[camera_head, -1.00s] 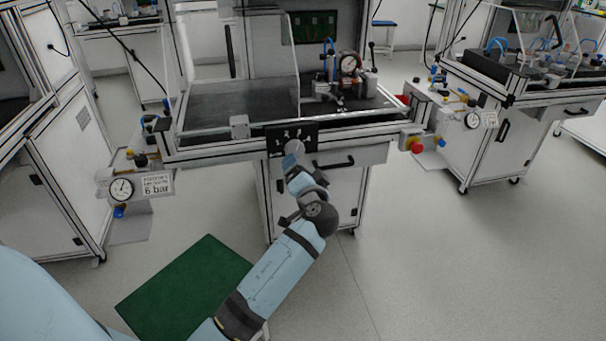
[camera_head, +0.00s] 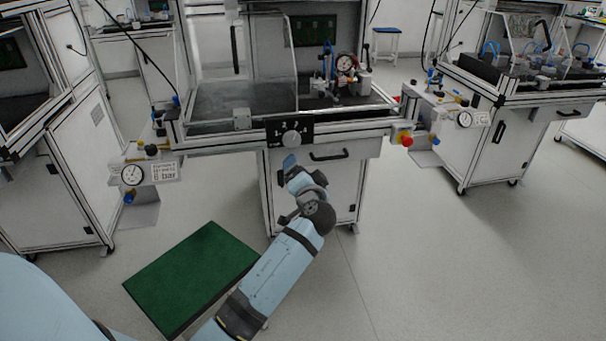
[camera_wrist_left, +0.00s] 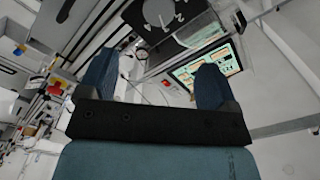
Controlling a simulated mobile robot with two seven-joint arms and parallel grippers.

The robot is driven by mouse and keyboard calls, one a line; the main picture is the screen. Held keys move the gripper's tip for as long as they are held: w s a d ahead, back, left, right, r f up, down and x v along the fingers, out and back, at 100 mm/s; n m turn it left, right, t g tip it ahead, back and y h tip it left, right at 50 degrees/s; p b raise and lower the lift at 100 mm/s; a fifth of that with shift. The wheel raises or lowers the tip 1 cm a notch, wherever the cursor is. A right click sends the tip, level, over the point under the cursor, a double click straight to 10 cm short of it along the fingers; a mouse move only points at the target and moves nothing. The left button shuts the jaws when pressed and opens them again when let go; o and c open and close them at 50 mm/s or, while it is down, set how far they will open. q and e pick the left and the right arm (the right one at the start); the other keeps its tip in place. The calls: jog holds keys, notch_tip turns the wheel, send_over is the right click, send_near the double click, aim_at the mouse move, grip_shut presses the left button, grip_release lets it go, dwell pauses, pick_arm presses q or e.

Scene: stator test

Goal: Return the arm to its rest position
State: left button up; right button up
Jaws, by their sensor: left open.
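My left arm comes in from the lower left in the head view. Its gripper (camera_head: 290,163) is small there and sits just below a black panel with a round grey knob (camera_head: 291,139) on the front of the test station (camera_head: 225,143). In the left wrist view the two blue fingers of the left gripper (camera_wrist_left: 155,80) stand wide apart with nothing between them. A dark panel with a round part (camera_wrist_left: 162,14) shows beyond the fingertips. My right gripper is in neither view.
A drawer handle (camera_head: 332,156) is right of the gripper, with a red knob (camera_head: 405,138) farther right. A pressure gauge (camera_head: 132,174) is at the left. A green mat (camera_head: 190,278) lies on the floor. Open floor extends to the lower right.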

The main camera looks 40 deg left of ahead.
pick_arm(q)
jog(key=shift+d, duration=0.1)
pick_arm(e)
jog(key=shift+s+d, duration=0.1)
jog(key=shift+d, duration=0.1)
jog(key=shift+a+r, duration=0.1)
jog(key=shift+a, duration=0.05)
